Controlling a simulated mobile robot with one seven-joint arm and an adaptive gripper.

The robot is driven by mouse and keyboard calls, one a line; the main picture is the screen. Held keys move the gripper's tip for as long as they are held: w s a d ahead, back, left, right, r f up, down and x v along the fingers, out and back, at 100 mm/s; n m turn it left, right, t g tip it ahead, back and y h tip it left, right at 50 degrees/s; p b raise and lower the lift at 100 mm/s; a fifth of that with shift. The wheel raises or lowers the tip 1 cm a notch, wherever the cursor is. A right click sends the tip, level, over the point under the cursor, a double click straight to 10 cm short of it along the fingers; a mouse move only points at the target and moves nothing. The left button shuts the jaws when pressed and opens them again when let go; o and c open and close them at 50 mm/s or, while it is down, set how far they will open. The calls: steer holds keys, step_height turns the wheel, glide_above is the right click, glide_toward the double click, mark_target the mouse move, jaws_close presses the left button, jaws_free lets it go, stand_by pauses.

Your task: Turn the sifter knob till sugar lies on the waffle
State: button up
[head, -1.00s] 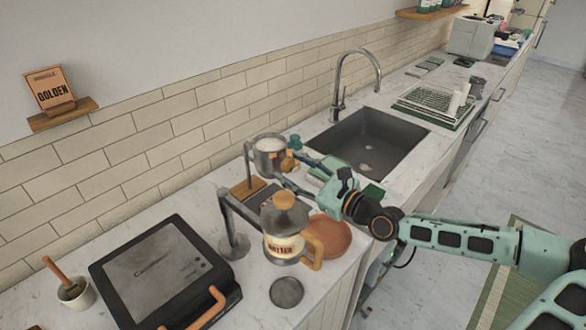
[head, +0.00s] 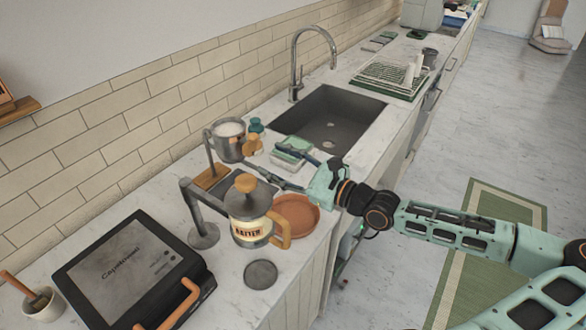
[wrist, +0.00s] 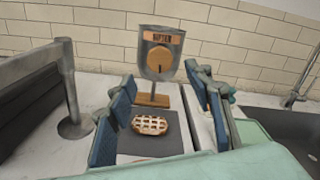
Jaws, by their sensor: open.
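The sifter (wrist: 160,42) is a grey metal cup labelled SIFTER on a wooden-based stand; in the head view (head: 229,140) it holds white powder. Its round orange knob (wrist: 160,60) faces me, with a dark mark near its lower middle. The waffle (wrist: 149,125), brown with pale lattice lines, lies below on a dark slate (wrist: 165,146). I cannot tell whether the pale colour is sugar. My gripper (head: 272,170) is open and empty, its blue-padded fingers apart from the knob. In the wrist view, the knob appears between the fingers, farther ahead.
The waffle iron (head: 128,272) is at front left. Sponges (head: 290,152) and the sink (head: 330,120) lie beyond.

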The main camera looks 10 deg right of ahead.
steer(key=shift+v, duration=2.4)
steer(key=shift+f, duration=0.1)
